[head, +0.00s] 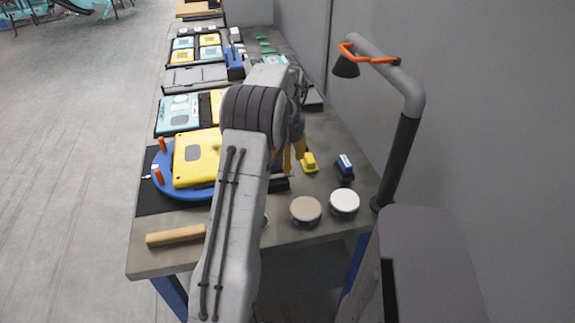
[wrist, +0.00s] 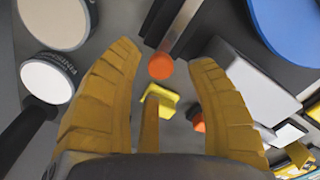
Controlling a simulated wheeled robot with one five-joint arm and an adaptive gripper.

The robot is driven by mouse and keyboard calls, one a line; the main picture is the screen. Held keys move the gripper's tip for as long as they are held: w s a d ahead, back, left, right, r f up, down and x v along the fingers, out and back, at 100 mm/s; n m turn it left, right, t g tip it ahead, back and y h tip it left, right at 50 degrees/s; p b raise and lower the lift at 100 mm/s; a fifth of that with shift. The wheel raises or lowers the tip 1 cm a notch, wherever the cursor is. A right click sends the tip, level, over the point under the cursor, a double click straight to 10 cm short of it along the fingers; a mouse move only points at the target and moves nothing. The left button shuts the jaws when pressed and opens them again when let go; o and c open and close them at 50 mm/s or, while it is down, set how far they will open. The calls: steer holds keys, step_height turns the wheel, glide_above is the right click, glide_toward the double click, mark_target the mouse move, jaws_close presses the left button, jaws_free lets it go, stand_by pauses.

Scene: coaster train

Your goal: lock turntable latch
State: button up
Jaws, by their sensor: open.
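The blue round turntable (head: 203,193) lies on a black mat at the near left of the bench, with a yellow case (head: 197,158) on top. Its blue edge (wrist: 292,25) shows at the top right of the wrist view. An orange round knob (wrist: 160,67) at the end of a grey metal bar (wrist: 181,27), which looks like the latch, shows between my fingertips in the wrist view. My arm hides it in the head view. My gripper (head: 293,160) is open, with its yellow-brown fingers (wrist: 165,55) apart on both sides of the knob. I cannot tell whether they touch it.
A yellow block (head: 309,163) and a dark blue-topped piece (head: 345,168) stand right of my gripper. Beige (head: 305,210) and white (head: 344,202) round tins stand in front. A wooden bar (head: 175,235) lies near the front edge. A lamp post (head: 399,150) rises at the right.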

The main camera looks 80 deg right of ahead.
steer(key=shift+f, duration=1.15)
jaws_close()
